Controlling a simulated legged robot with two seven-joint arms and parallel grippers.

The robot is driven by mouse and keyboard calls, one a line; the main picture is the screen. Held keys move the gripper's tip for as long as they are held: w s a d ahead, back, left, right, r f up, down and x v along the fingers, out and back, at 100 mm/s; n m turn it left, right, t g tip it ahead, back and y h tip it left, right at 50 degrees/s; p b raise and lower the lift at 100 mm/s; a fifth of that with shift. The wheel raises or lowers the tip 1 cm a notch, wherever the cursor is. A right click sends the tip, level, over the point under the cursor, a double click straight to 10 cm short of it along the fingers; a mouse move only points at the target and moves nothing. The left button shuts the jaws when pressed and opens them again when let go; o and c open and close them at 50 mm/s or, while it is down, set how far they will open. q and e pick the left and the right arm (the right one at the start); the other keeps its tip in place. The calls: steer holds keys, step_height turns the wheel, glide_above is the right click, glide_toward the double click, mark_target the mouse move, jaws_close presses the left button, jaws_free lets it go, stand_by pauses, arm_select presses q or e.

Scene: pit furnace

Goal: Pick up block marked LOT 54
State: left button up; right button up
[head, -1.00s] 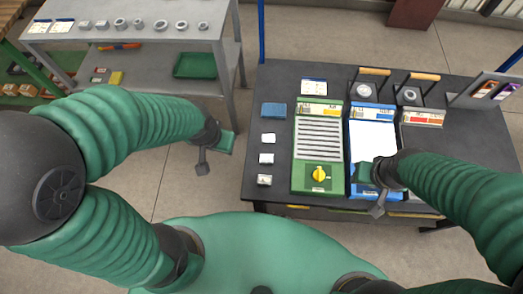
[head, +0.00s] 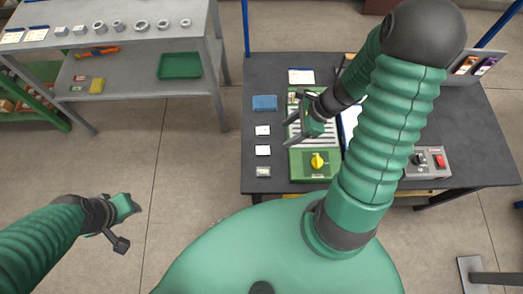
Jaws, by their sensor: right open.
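Three small pale blocks stand in a column at the left side of the dark table: a far block (head: 263,130), a middle block (head: 263,150) and a near block (head: 263,171). Their markings are too small to read, so I cannot tell which is LOT 54. My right gripper (head: 288,131) is open and empty, just right of the far and middle blocks, over the left edge of the green unit. Its fingers point left. My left gripper (head: 128,226) is over the floor at lower left, away from the table; its jaw state is unclear.
The green unit (head: 316,165) has a yellow knob. A blue item (head: 264,103) lies behind the blocks. A grey switch box (head: 430,162) is at the right. My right arm hides much of the table's middle. A grey bench (head: 110,70) with rings and a green tray (head: 180,66) stands left.

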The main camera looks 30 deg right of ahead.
steer(key=b, duration=0.3)
glide_above(264, 150)
steer(key=s+d, duration=0.2)
step_height(264, 150, down, 9)
steer(key=shift+r, duration=0.15)
steer(key=shift+w+f, duration=0.15)
steer(key=shift+f, duration=0.15)
steer(key=x, duration=0.1)
steer(key=b+x, duration=0.1)
steer(key=x, duration=0.2)
steer(key=shift+w+d+f, duration=0.1)
steer(key=shift+d+f, duration=0.1)
steer(key=shift+d, duration=0.05)
steer(key=shift+w+a+f, duration=0.2)
steer(key=shift+r, duration=0.1)
steer(key=c, duration=0.4)
jaws_close()
